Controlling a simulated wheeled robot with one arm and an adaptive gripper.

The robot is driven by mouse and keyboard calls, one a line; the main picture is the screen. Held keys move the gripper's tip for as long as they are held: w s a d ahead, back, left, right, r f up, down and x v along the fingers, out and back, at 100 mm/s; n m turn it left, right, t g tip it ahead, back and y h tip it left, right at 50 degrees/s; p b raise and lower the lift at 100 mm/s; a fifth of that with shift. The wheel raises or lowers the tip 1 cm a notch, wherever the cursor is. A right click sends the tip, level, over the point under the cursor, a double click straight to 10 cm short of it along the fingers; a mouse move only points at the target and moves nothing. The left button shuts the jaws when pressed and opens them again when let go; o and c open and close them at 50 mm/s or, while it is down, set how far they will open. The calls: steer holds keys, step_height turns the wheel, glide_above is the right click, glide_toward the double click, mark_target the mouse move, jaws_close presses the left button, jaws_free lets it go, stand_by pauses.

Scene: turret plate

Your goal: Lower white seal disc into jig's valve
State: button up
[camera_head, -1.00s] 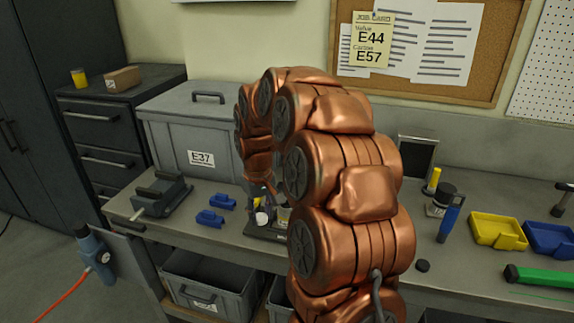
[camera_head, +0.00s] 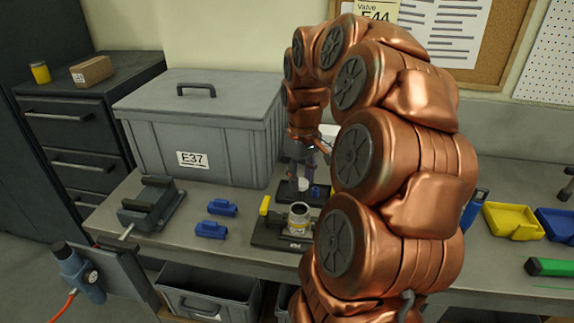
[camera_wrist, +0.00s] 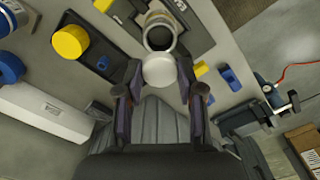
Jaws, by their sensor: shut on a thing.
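My gripper (camera_wrist: 161,88) is shut on the white seal disc (camera_wrist: 159,70), which sits between its two fingertips. In the head view, the disc (camera_head: 303,184) shows below my gripper (camera_head: 304,172), above and behind the valve in the picture. The valve (camera_head: 299,218) is a short metal cylinder with an open dark top and a yellowish label, standing upright on the dark jig (camera_head: 268,236). In the wrist view, the valve (camera_wrist: 159,33) lies just beyond the disc, whose edge meets or overlaps its rim in the picture. The height gap is unclear.
A yellow block (camera_head: 265,205) stands on the jig left of the valve. A dark plate (camera_head: 288,194) with a small blue part is behind. Blue clamps (camera_head: 211,229), a vise (camera_head: 150,205) and a grey bin (camera_head: 198,130) stand left.

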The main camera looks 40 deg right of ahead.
steer(key=shift+w+a+f, duration=0.1)
steer(key=shift+w, duration=0.25)
steer(key=shift+s+f, duration=0.15)
steer(key=shift+f, duration=0.6)
steer(key=shift+f+b, duration=0.3)
steer(key=shift+f, duration=1.35)
steer(key=shift+f+b, duration=1.55)
steer(key=shift+b, duration=0.2)
stand_by(0.4)
stand_by(0.3)
steer(key=o, duration=0.9)
